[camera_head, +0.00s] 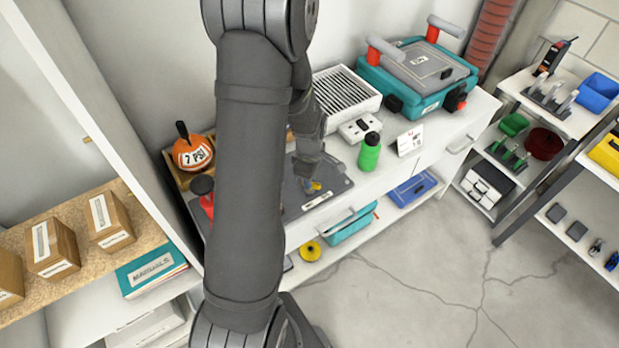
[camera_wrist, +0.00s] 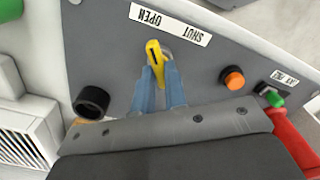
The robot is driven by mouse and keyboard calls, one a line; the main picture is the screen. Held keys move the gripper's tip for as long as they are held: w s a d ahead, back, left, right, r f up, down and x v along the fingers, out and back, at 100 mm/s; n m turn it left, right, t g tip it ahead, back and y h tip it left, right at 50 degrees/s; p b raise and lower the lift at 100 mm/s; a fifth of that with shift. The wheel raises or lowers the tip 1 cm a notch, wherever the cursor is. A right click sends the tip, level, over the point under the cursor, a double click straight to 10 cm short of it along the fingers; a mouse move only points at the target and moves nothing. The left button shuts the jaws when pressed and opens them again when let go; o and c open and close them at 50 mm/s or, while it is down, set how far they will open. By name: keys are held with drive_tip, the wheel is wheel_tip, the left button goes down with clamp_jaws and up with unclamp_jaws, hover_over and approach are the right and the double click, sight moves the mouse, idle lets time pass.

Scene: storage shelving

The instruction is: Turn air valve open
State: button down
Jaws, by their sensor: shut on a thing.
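The air valve has a yellow handle (camera_wrist: 154,52) on a grey panel (camera_wrist: 215,68), under a white label (camera_wrist: 170,22) that reads OPEN and SHUT upside down. The handle's tip points up and slightly left, near the inner end of the word OPEN. My gripper (camera_wrist: 160,82) is shut on the handle, with a blue fingertip on either side of it. In the head view my gripper (camera_head: 309,184) is over the panel (camera_head: 325,195) on the white cabinet top, and only a bit of yellow shows there. My arm hides part of the panel.
A green bottle (camera_head: 369,152) and a white vented box (camera_head: 345,95) stand close to the right. An orange ball-shaped thing (camera_head: 192,153) is at left.

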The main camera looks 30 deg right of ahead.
drive_tip(key=shift+n, duration=0.9)
drive_tip(key=c, duration=1.5)
unclamp_jaws()
drive_tip(key=shift+o, duration=0.2)
wheel_tip(320, 180, up, 18)
drive_tip(key=shift+f, duration=0.25)
drive_tip(key=shift+f, duration=0.15)
wheel_tip(320, 180, down, 17)
drive_tip(key=shift+f, duration=0.1)
